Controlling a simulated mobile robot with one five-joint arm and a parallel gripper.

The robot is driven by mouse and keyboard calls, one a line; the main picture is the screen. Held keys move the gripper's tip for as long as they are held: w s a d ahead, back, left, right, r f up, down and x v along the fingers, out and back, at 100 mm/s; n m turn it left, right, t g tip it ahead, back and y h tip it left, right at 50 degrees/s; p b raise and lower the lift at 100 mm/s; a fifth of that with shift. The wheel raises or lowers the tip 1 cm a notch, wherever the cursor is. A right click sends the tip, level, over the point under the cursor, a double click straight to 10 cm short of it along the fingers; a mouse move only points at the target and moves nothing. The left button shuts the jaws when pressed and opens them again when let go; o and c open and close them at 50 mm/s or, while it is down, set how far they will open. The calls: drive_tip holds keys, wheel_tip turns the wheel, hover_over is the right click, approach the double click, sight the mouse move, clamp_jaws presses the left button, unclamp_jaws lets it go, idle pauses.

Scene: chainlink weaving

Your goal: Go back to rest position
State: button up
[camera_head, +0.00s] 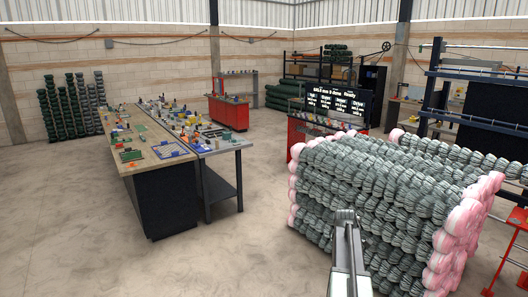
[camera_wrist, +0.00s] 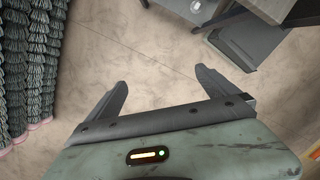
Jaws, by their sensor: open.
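My gripper (camera_wrist: 161,77) shows in the wrist view with its two dark fingers spread wide apart. In the head view, my grey arm (camera_head: 347,255) rises from the bottom edge in front of the large stack of grey-green wire bundles (camera_head: 375,195). I cannot make out the fingers there.
A long workbench (camera_head: 160,160) with many small parts stands at left in the head view, with open floor (camera_head: 250,245) between it and the stack. A red metal frame (camera_head: 510,250) is at right. Dark bundles (camera_wrist: 25,60) line the wrist view's left edge.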

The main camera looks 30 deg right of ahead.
drive_tip(key=w+a+f+n+b, duration=0.1)
drive_tip(key=w+a, duration=0.4)
drive_tip(key=a, duration=0.9)
drive_tip(key=w+a+f+b, duration=0.15)
drive_tip(key=w+a, duration=0.25)
drive_tip(key=a, duration=1.1)
drive_tip(key=s+a+m, duration=0.3)
drive_tip(key=a+m, duration=0.2)
drive_tip(key=a, duration=0.4)
drive_tip(key=s+a+f+m+y, duration=0.1)
drive_tip(key=s+a+m, duration=0.1)
drive_tip(key=a+m, duration=0.3)
drive_tip(key=a, duration=0.4)
drive_tip(key=shift+s+f+t+b, duration=0.25)
drive_tip(key=shift+s+t+b, duration=0.15)
